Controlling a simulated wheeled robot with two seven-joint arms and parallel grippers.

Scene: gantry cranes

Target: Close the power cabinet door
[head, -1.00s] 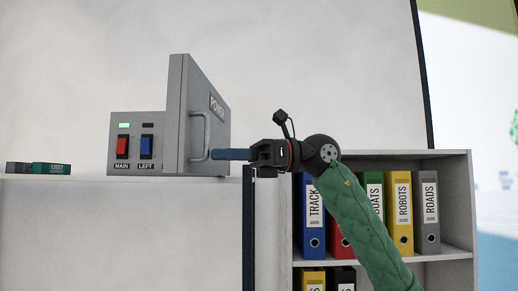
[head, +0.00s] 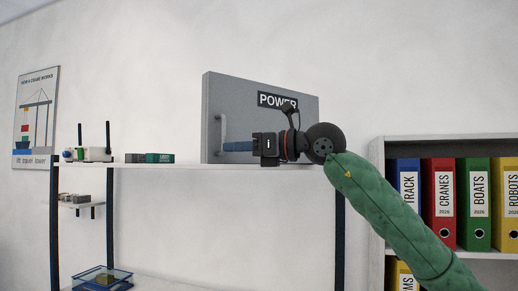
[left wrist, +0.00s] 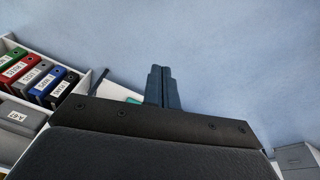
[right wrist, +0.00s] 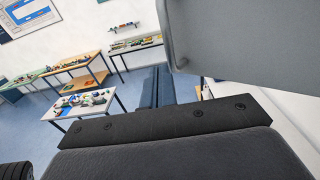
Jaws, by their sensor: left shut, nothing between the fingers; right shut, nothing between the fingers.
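The grey power cabinet door (head: 255,100), labelled POWER, faces me above the shelf in the head view. Its handle (head: 223,130) is near its left edge. The cabinet's switches are hidden behind it, and I cannot tell whether the door is fully shut. My right gripper (head: 230,146) is shut and empty, in front of the lower door with its fingers pointing left towards the handle. Contact is unclear. In the right wrist view the door (right wrist: 250,40) fills the upper right, beside the shut fingers (right wrist: 157,85). My left gripper (left wrist: 163,85) is shut and empty, away from the cabinet.
The white shelf (head: 190,166) also holds small dark and green boxes (head: 150,158) and a white device (head: 92,154). A bookcase (head: 376,165) with several binders stands at the right. A blue tray (head: 102,280) is lower left. Pale blue floor (left wrist: 230,50) shows in the left wrist view.

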